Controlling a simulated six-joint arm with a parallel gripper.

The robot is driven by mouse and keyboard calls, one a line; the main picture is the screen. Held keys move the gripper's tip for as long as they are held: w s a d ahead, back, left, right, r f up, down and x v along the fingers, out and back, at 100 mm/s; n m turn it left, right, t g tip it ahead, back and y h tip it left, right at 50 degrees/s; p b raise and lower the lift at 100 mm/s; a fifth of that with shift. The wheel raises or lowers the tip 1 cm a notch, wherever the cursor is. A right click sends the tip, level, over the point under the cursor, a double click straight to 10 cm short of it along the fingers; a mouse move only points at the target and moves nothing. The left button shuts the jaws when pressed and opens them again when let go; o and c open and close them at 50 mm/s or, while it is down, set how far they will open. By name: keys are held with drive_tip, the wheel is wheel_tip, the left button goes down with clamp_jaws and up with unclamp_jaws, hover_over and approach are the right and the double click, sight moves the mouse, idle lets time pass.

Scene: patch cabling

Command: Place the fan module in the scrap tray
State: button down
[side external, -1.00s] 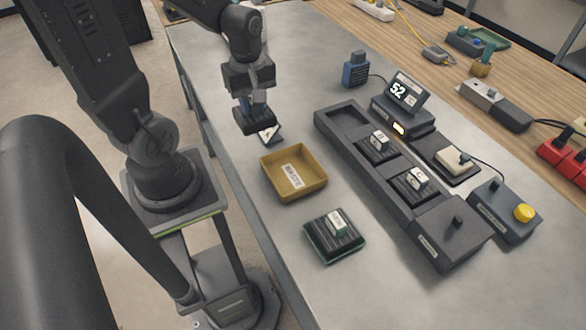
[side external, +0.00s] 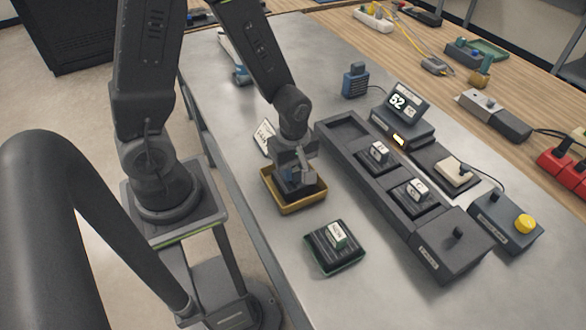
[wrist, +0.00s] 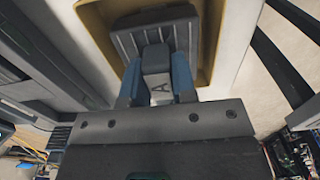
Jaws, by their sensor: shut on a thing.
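My gripper (side external: 296,188) points down over the yellow scrap tray (side external: 298,208). In the wrist view, its two blue fingers (wrist: 156,76) are shut on the handle of a dark ribbed module (wrist: 126,42), which I take as the fan module. The handle carries a letter A. The module is inside the outline of the yellow tray, whose rim shows in the wrist view (wrist: 93,24). In the side view the module is mostly hidden by my gripper. I cannot tell whether it touches the tray floor.
Another dark module with a pale handle sits on a green-edged pad (side external: 337,262) in front of the tray. The dark rack (side external: 398,207) to the right holds two modules and has an empty bay at its far end. A small white card (side external: 263,138) stands behind the tray.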

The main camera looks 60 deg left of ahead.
drive_tip(key=shift+f, duration=0.25)
drive_tip(key=shift+f, duration=0.1)
drive_tip(key=c, duration=0.9)
unclamp_jaws()
